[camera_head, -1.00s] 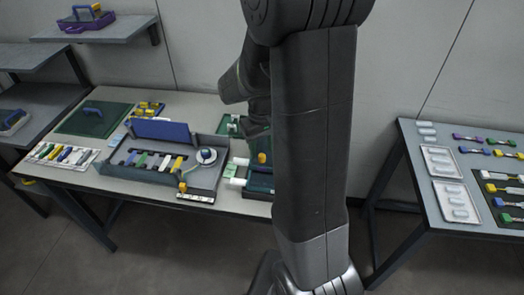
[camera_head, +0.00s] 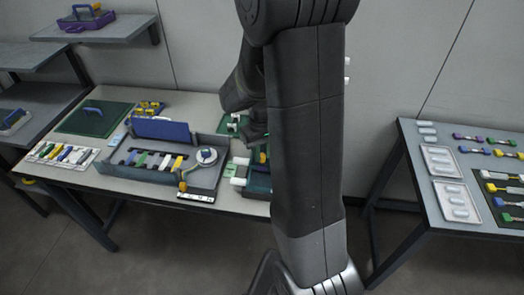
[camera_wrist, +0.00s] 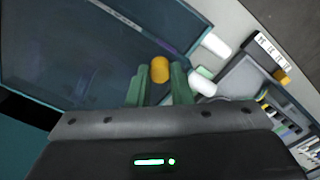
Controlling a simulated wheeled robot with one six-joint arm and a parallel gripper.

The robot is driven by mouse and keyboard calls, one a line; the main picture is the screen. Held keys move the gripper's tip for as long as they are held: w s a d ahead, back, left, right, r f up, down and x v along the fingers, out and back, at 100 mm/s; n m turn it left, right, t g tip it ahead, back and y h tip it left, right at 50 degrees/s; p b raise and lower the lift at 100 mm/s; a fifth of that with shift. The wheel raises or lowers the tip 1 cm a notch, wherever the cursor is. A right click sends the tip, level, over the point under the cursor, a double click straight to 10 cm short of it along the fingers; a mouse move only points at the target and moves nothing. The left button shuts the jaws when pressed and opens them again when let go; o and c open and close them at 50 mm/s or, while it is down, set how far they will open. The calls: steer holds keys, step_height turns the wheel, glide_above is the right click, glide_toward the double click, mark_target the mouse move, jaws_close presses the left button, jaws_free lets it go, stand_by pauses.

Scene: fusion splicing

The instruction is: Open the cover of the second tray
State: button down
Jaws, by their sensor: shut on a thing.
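A green tray (camera_head: 258,181) stands at the right end of the left table, partly hidden behind my arm. In the wrist view a dark blue-green panel (camera_wrist: 75,45), which looks like its cover, fills the upper left. My gripper (camera_wrist: 160,83) has its two green fingers on either side of a yellow knob (camera_wrist: 160,69) at the panel's edge, shut on it. I cannot tell how far the cover is tilted. Two white cylinders (camera_wrist: 215,45) lie beside the panel; one also shows left of the tray in the head view (camera_head: 238,170).
A green board with a blue handle (camera_head: 95,118) lies farther left. A second table (camera_head: 425,190) with trays stands right, across a floor gap.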

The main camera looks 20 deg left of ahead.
steer(key=s+d+b, duration=0.1)
steer(key=s+d, duration=0.1)
steer(key=s, duration=0.8)
steer(key=shift+s+d, duration=0.3)
steer(key=c, duration=1.3)
jaws_free()
steer(key=shift+r, duration=0.15)
step_height(320, 180, up, 14)
steer(key=shift+f+p, duration=0.2)
steer(key=shift+p, duration=0.1)
steer(key=shift+f, duration=0.15)
